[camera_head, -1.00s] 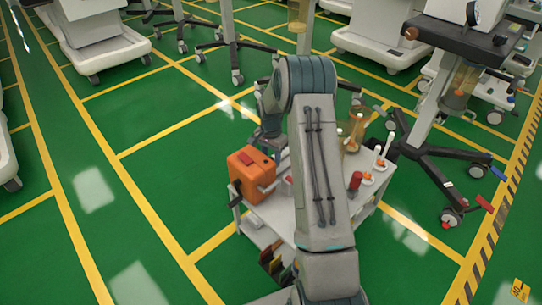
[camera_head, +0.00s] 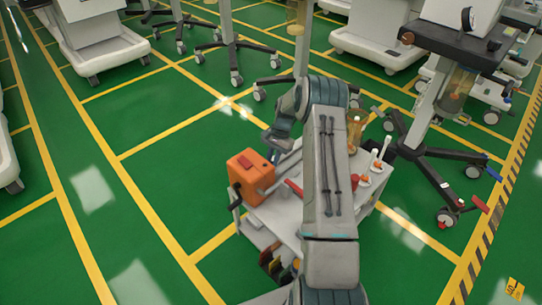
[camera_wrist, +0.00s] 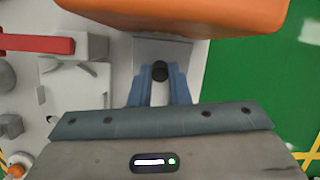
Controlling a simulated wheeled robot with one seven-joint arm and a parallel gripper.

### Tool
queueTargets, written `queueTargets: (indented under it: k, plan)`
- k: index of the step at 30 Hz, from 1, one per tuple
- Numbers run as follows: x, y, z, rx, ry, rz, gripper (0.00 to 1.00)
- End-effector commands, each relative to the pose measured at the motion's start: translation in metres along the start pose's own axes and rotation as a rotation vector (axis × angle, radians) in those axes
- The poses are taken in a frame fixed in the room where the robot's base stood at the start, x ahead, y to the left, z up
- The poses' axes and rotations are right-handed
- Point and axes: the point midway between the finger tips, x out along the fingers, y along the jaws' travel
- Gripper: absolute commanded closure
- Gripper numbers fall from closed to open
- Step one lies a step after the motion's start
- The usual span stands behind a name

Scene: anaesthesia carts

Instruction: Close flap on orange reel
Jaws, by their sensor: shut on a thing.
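The orange reel (camera_head: 250,178) is a boxy orange body with a dark red patch on top, standing at the left end of the white cart top. Its orange underside or side (camera_wrist: 190,14) fills the top of the wrist view. My gripper (camera_head: 279,146) is just behind and right of the reel, partly hidden by my arm. In the wrist view my blue fingers (camera_wrist: 160,88) are closed around a small black round piece (camera_wrist: 160,71) just below the orange body. A grey plate (camera_wrist: 178,50) lies behind it. I cannot tell which part is the flap.
The white cart top (camera_head: 275,213) also holds a red bar (camera_head: 293,187), amber cylinder (camera_head: 355,128) and white-handled items. A black-based wheeled stand (camera_head: 440,160) is to the right.

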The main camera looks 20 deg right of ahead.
Motion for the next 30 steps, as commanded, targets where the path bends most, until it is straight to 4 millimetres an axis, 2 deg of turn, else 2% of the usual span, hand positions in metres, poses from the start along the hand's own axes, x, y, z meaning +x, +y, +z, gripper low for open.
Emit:
queueTargets:
  k: [15,30]
  plan:
    - [0.028,0.003,-0.020,-0.008,-0.463,-0.096,1.00]
    - [0.038,0.004,-0.022,-0.011,-0.715,-0.141,1.00]
